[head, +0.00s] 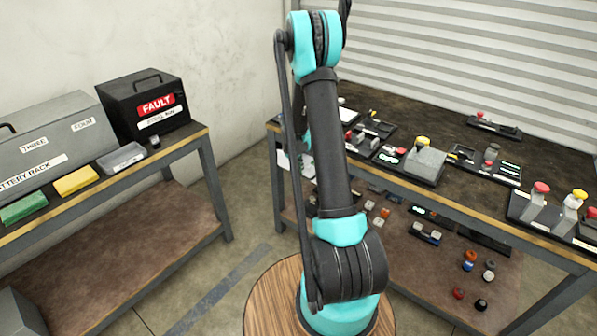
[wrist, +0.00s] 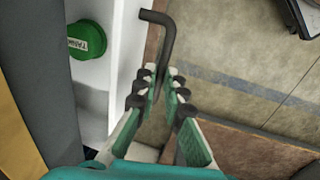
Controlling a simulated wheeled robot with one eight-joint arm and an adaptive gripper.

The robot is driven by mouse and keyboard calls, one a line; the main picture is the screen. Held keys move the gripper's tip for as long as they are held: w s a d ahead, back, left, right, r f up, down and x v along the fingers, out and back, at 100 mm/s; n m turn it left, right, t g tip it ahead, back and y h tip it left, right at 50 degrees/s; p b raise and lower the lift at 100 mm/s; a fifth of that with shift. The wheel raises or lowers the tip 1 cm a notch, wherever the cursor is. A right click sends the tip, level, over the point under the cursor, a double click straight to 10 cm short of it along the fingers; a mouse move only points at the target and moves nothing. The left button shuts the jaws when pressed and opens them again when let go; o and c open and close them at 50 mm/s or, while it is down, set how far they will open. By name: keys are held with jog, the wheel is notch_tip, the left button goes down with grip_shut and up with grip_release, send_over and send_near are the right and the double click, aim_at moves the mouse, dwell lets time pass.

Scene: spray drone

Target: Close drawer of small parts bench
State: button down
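The open white drawer (wrist: 92,70) fills the left of the wrist view, with a green labelled cap (wrist: 87,39) inside. A bent dark handle (wrist: 168,38) stands out from its side. My gripper (wrist: 161,82) has its two fingers apart, with the handle's rod between the tips. I cannot tell whether either finger touches it. In the head view, a white part of the drawer (head: 284,162) shows under the left end of the small parts bench (head: 468,206). My arm hides the rest of it and my gripper there.
The bench top holds several trays of small parts, and loose parts lie on its lower shelf. A second bench (head: 190,138) at left carries a battery pack (head: 55,140) and a black fault box (head: 125,95). Floor (head: 240,245) is free between the benches. A round wooden base (head: 265,305) surrounds my arm.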

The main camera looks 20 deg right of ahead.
aim_at(304, 162)
dwell(0.4)
jog(key=shift+w+d, duration=0.65)
jog(key=shift+d, duration=0.25)
jog(key=shift+w+d, duration=0.65)
jog(key=shift+d, duration=0.2)
jog(key=c, duration=1.6)
grip_release()
jog(key=shift+d, duration=0.1)
notch_tip(304, 162, up, 12)
jog(key=s+a, duration=0.1)
jog(key=a, duration=0.1)
jog(key=shift+s, duration=0.15)
jog(key=shift+f, duration=0.1)
